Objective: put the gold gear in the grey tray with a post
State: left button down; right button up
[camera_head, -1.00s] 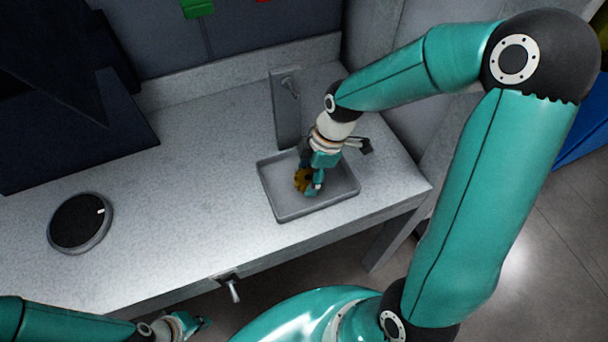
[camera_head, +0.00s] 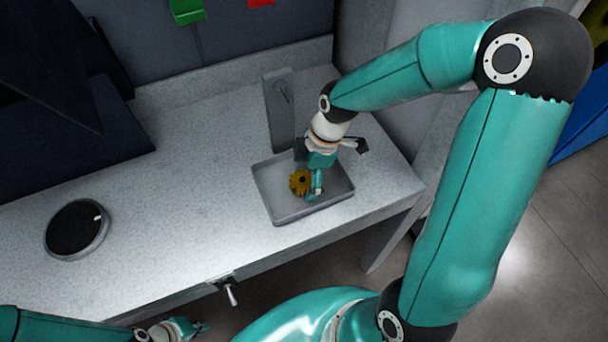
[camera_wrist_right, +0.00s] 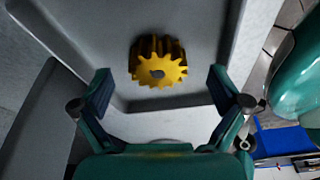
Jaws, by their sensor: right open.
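The gold gear (camera_head: 300,182) is in the grey tray (camera_head: 284,217) on the counter. In the right wrist view the gear (camera_wrist_right: 158,62) is on the tray floor (camera_wrist_right: 200,40), between and beyond my fingers and clear of both. My right gripper (camera_head: 316,190) is over the tray beside the gear; in its wrist view the gripper (camera_wrist_right: 160,90) is open and empty. The grey post (camera_head: 279,110) stands upright at the tray's back edge. My left gripper (camera_head: 200,327) is low at the bottom left, far from the tray; its fingers are too small to judge.
A round black disc with a grey rim (camera_head: 76,230) lies on the left of the counter (camera_head: 180,190). A dark angular object (camera_head: 70,130) stands at the back left. A lever (camera_head: 231,293) sticks out from the counter's front. The counter between disc and tray is clear.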

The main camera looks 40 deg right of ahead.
jog(key=shift+p+v, duration=1.9)
jog(key=shift+v, duration=1.2)
jog(key=shift+s, duration=0.15)
